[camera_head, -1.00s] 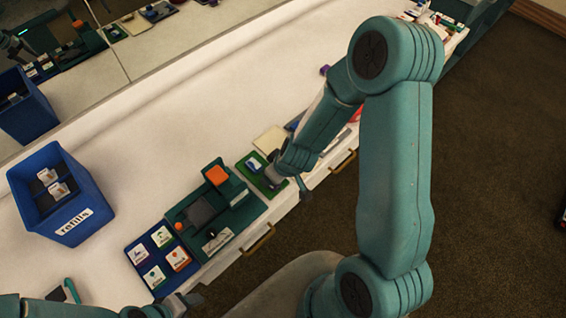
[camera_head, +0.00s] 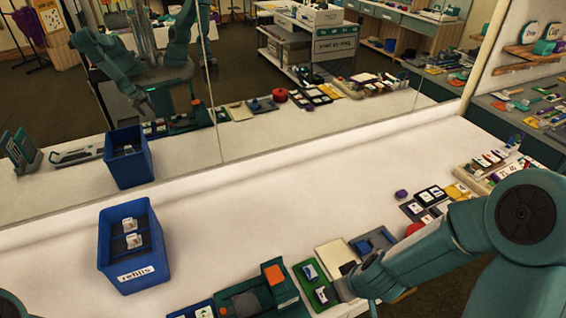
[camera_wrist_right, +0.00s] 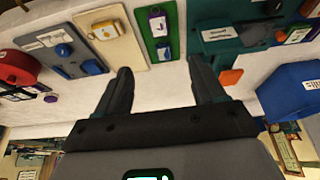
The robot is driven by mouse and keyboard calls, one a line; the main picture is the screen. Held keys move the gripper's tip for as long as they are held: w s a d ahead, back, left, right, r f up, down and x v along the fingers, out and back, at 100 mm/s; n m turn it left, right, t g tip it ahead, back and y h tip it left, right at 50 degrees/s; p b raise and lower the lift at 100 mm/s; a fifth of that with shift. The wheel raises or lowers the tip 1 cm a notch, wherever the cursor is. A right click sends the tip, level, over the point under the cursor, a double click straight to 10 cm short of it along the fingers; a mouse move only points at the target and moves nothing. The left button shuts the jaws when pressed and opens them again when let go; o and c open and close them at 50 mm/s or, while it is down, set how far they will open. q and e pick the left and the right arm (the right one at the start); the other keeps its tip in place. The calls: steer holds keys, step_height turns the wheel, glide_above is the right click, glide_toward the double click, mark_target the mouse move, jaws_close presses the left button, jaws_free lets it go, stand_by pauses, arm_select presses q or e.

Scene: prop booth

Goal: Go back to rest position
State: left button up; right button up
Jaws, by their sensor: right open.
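My right arm comes in from the right in the head view, and its gripper (camera_head: 344,288) hangs low over the front edge of the white counter (camera_head: 250,220), beside a green tray (camera_head: 318,294). In the right wrist view my right gripper (camera_wrist_right: 163,80) has its two dark fingers spread apart with nothing between them. The green tray (camera_wrist_right: 160,30) lies beyond the fingertips, apart from them. My left gripper is out of view; only a bit of teal arm shows at the bottom left corner of the head view.
A blue refills bin (camera_head: 133,247) stands on the counter's left. Beside the green tray are a dark green device (camera_head: 245,299), a cream pad (camera_head: 335,256) and a blue tray (camera_head: 374,243). A mirror (camera_head: 300,130) backs the counter, whose middle is clear.

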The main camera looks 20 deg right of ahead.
steer(key=s+a+f+m+g+y+b, duration=0.1)
steer(key=s+a+f+g+b, duration=0.1)
steer(key=a+f, duration=0.5)
steer(key=s+a+f+m+g+y+b, duration=0.2)
steer(key=s+a+f+b, duration=0.2)
steer(key=f, duration=0.9)
steer(key=s+a, duration=0.2)
steer(key=a, duration=0.2)
steer(key=shift+s+y, duration=0.2)
steer(key=shift+y, duration=0.1)
steer(key=shift+s, duration=0.1)
